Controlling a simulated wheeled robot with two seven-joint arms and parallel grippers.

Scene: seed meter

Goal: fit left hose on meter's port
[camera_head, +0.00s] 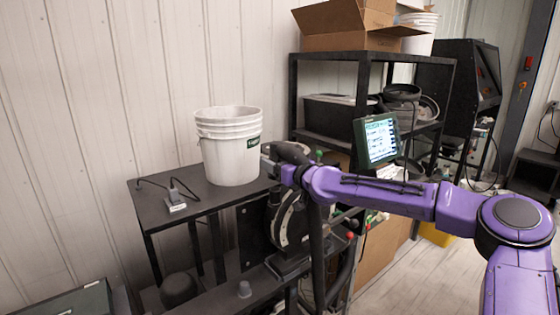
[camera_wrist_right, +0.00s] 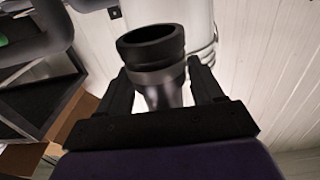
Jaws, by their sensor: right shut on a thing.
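My right gripper (camera_head: 276,163) is shut on a dark hose end in the head view, beside the white bucket and above the seed meter. In the right wrist view, the two black fingers of the right gripper (camera_wrist_right: 160,82) sit on either side of the hose (camera_wrist_right: 158,84). Its wide, round black cuff opens past the fingertips. The seed meter (camera_head: 291,222), with a dark round housing and a pale curved band, stands below the arm, partly behind a dark hanging tube. I cannot make out its port. My left gripper is not in view.
Stacked white buckets (camera_head: 232,150) stand on the black table (camera_head: 160,205), close left of the right gripper. A lit monitor (camera_head: 377,141) stands behind my arm. A black shelf (camera_head: 365,60) holds an open cardboard box (camera_head: 345,28). The table's left part is mostly clear.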

